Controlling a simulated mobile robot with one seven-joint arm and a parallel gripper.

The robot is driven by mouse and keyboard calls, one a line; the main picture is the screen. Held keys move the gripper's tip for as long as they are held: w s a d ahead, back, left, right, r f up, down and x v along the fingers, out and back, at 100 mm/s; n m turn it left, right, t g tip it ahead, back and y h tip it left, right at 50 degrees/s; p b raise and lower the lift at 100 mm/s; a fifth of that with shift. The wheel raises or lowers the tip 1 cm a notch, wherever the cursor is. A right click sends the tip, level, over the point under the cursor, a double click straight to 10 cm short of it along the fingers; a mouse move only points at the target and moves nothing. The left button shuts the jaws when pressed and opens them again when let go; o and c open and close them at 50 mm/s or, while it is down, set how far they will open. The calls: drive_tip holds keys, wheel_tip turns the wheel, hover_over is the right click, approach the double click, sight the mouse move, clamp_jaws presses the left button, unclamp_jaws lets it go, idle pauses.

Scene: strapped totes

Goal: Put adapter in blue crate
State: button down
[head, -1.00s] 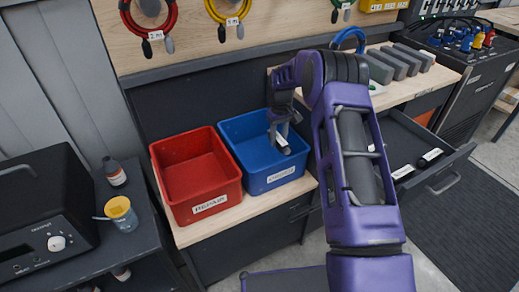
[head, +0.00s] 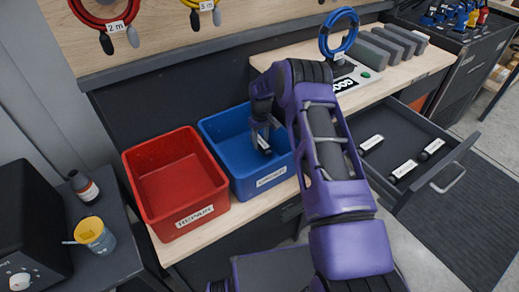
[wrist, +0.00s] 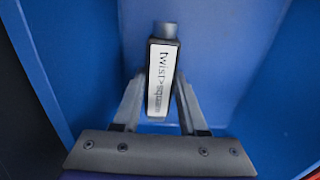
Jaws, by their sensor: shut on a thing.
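The adapter (wrist: 162,75) is a small dark block with a white label reading "twist>square" and a grey round end. My gripper (wrist: 160,100) is shut on it, one finger on each side. In the head view my gripper (head: 264,136) points down into the blue crate (head: 247,186), and the adapter (head: 264,146) shows tilted between its fingers, inside the crate's opening. Blue crate walls (wrist: 75,50) surround it in the wrist view. I cannot tell whether the adapter touches the crate floor.
A red crate (head: 178,220) stands directly left of the blue one on the wooden bench. At right, an open drawer (head: 432,178) holds three labelled dark pieces. A blue cable coil (head: 338,34) and several grey blocks (head: 385,47) are behind my arm.

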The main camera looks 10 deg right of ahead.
sight(261, 149)
wheel_tip(261, 149, down, 4)
drive_tip(key=shift+r, duration=0.15)
drive_tip(key=shift+f+b, duration=0.45)
drive_tip(key=shift+b, duration=0.4)
drive_tip(key=shift+c, duration=2.2)
unclamp_jaws()
drive_tip(key=shift+r, duration=0.1)
drive_tip(key=shift+r, duration=0.1)
drive_tip(key=shift+r+p, duration=0.65)
drive_tip(key=shift+p, duration=0.3)
wheel_tip(261, 149, up, 11)
drive_tip(key=shift+r+p, duration=0.15)
drive_tip(key=shift+p, duration=0.15)
